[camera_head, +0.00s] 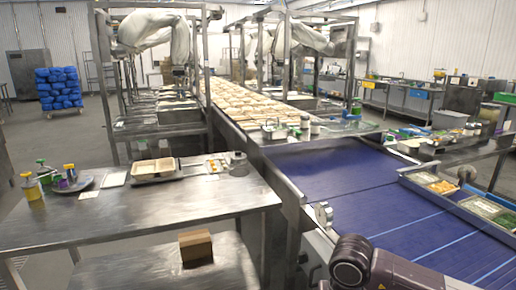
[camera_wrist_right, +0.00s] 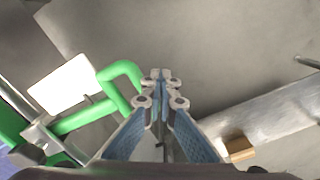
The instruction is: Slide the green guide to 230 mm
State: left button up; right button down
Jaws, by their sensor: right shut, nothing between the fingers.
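The green guide shows in the right wrist view as a bent green bar (camera_wrist_right: 119,71), just left of my right gripper's fingers. Its straight part runs down left to a metal rail with a larger green part (camera_wrist_right: 12,124) at the left edge. My right gripper (camera_wrist_right: 160,76) is shut and empty, with its fingertips together. The left finger overlaps the bar's near end in the picture; I cannot tell whether they touch. No millimetre scale can be read. In the head view I cannot make out the guide, and only a dark link of my right arm shows. My left gripper is not in view.
A blue conveyor belt (camera_head: 370,205) fills the right of the head view, with trays (camera_head: 440,187) at its right edge. A steel table (camera_head: 140,212) stands left, with a cardboard box (camera_head: 196,247) on its lower shelf. A white plate (camera_wrist_right: 62,85) is beside the green bar.

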jog(key=shift+w+d, duration=0.1)
jog(key=shift+d, duration=0.05)
notch_tip(320, 180, up, 8)
jog(key=s+a+p, duration=0.1)
jog(key=a, duration=0.2)
dwell(1.0)
jog(key=shift+s+f, duration=0.1)
